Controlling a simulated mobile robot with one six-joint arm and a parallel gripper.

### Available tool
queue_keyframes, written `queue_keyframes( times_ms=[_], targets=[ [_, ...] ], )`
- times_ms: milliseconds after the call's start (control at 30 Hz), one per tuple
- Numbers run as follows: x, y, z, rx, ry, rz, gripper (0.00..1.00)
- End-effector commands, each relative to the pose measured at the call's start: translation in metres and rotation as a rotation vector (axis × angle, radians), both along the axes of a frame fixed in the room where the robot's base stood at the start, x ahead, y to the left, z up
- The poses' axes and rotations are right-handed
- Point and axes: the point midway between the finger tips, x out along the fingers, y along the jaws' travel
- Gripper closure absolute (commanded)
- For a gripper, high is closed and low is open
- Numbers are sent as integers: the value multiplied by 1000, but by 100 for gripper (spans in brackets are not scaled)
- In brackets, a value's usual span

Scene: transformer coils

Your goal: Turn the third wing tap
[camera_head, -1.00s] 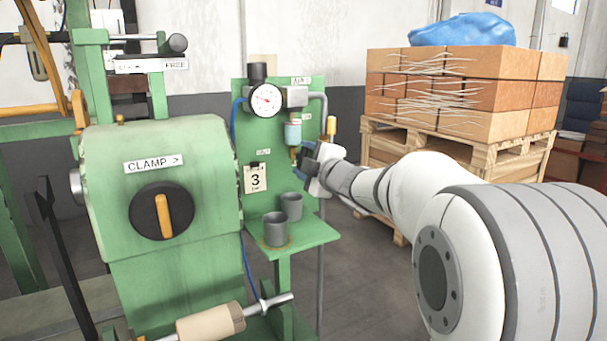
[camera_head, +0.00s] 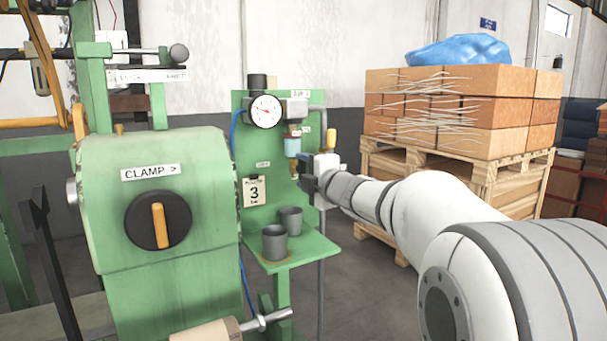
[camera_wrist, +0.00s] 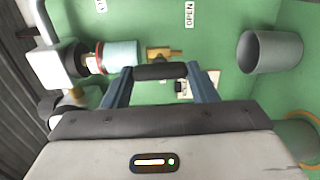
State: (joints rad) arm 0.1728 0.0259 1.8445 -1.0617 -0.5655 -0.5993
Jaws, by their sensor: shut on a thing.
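My gripper (camera_head: 303,178) is at the green panel (camera_head: 262,212), just under the clear filter bowl (camera_head: 292,147). In the wrist view its two blue-grey fingers (camera_wrist: 160,72) are shut on a dark bar (camera_wrist: 160,73), which looks like the wing of a tap. A brass fitting (camera_wrist: 162,53) sits right behind the bar, next to the bowl (camera_wrist: 122,55). In the head view the gripper hides most of the tap. I cannot tell there which tap in order it is.
A pressure gauge (camera_head: 265,111) is above on the panel. A card marked 3 (camera_head: 254,192) hangs left of the gripper. Two grey cups (camera_head: 275,241) (camera_head: 291,219) stand on the shelf below. A green clamp machine (camera_head: 160,255) is to the left, a pallet of boxes (camera_head: 462,110) to the right.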

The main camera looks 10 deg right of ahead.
Motion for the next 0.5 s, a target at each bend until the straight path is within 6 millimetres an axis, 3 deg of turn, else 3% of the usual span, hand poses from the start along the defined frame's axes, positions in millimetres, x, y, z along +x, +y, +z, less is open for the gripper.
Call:
queue_keyframes(
  times_ms=[100,133,367,500],
  targets=[
    [0,1,-2,-3,3,1,70],
    [0,1,-2,-3,3,1,45],
    [0,1,-1,-2,2,1,26],
    [0,1,-1,0,1,1,25]
  ],
)
